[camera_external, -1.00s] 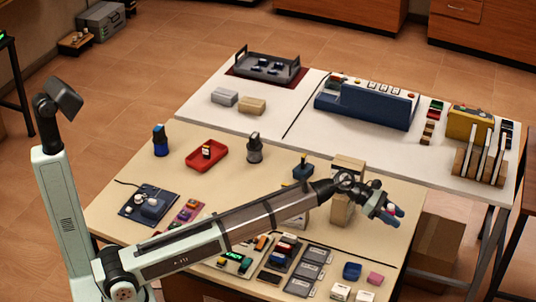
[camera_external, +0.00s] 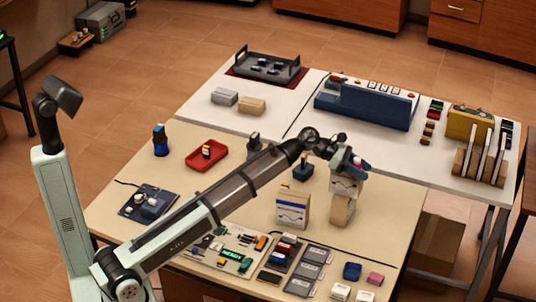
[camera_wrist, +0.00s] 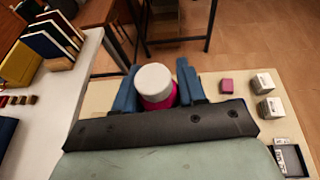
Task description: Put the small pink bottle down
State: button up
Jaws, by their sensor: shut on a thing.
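My gripper (camera_wrist: 157,82) is shut on the small pink bottle (camera_wrist: 160,101), which has a white cap (camera_wrist: 153,79). The blue fingers stand on either side of the bottle in the wrist view. The bottle's lower part is hidden by the gripper body. In the external view my gripper (camera_external: 356,163) is over the right part of the beige table (camera_external: 215,165), by the top of a tall tan box (camera_external: 342,210). The bottle is too small there to make out clearly, and whether it touches anything cannot be told.
A white carton (camera_external: 293,210) stands left of the tan box. A blue block (camera_external: 352,271), a pink block (camera_external: 375,278) and small white boxes (camera_external: 340,291) sit at the front right. The white table (camera_external: 275,108) behind holds a blue machine (camera_external: 365,106) and a yellow case (camera_external: 468,123).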

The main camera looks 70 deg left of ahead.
jog(key=s+a+n+t+y, duration=0.1)
jog(key=s+a, duration=0.3)
jog(key=a, duration=0.4)
jog(key=s+a+n, duration=0.1)
jog(key=s+a, duration=0.3)
jog(key=a, duration=0.5)
jog(key=n+t+y, duration=0.2)
jog(key=n+y, duration=0.2)
jog(key=y, duration=0.1)
send_over(199, 187)
notch_tip(199, 187, down, 17)
jog(key=shift+f, duration=5.5)
jog(key=shift+f, duration=0.15)
jog(key=o, duration=1.1)
jog(key=shift+c, duration=0.2)
